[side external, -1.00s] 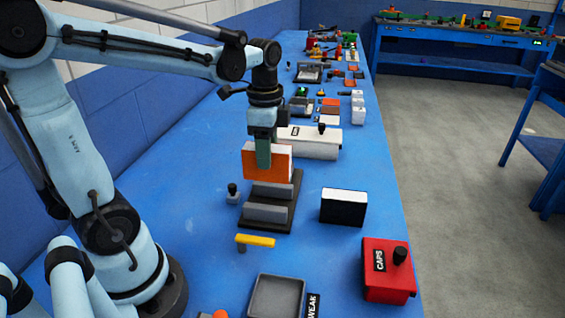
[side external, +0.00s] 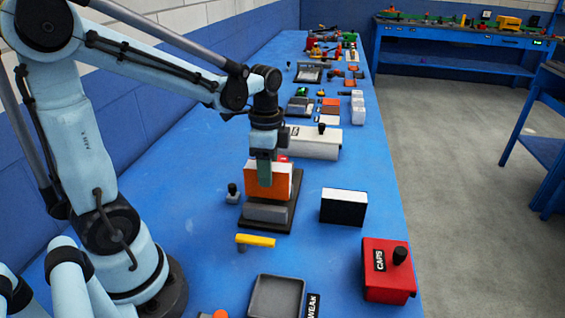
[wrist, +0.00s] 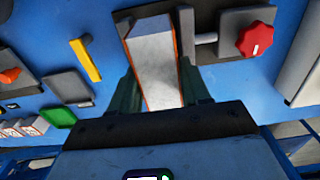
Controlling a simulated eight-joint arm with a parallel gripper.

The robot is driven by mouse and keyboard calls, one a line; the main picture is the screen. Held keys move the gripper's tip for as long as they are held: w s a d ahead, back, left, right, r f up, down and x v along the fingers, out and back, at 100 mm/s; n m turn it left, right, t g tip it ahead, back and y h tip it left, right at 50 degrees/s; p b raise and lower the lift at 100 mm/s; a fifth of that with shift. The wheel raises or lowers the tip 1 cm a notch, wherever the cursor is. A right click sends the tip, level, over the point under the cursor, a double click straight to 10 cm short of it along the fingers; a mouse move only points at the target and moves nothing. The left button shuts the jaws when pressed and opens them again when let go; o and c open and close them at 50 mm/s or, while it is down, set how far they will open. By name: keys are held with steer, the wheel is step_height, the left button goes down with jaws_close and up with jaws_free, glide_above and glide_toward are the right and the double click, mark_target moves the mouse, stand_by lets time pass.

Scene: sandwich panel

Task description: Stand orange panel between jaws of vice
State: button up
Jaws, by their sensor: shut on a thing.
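My gripper (side external: 264,172) is shut on the orange panel (side external: 268,182) and holds it upright. The panel stands low behind the front grey jaw (side external: 266,212) of the vice, above its dark base (side external: 246,228). The rear jaw is hidden behind the panel in the side view. In the wrist view the panel (wrist: 152,60) shows a pale top edge with orange sides, between my two green fingers (wrist: 160,88). The vice's red knob (wrist: 255,39) shows to its right. I cannot tell whether the panel's lower edge touches the base.
A yellow-handled tool (side external: 255,240) and a grey tray (side external: 275,296) lie in front. A black-and-white block (side external: 343,206) and a red CAPS box (side external: 388,270) stand right. A small black-knobbed piece (side external: 232,193) is left of the vice. A white box (side external: 318,141) stands behind.

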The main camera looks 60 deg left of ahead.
steer(key=shift+f, duration=2.05)
stand_by(1.6)
steer(key=o, duration=1.1)
steer(key=shift+o, duration=0.5)
steer(key=shift+o, duration=1.3)
steer(key=shift+r, duration=0.1)
steer(key=shift+r, duration=4.15)
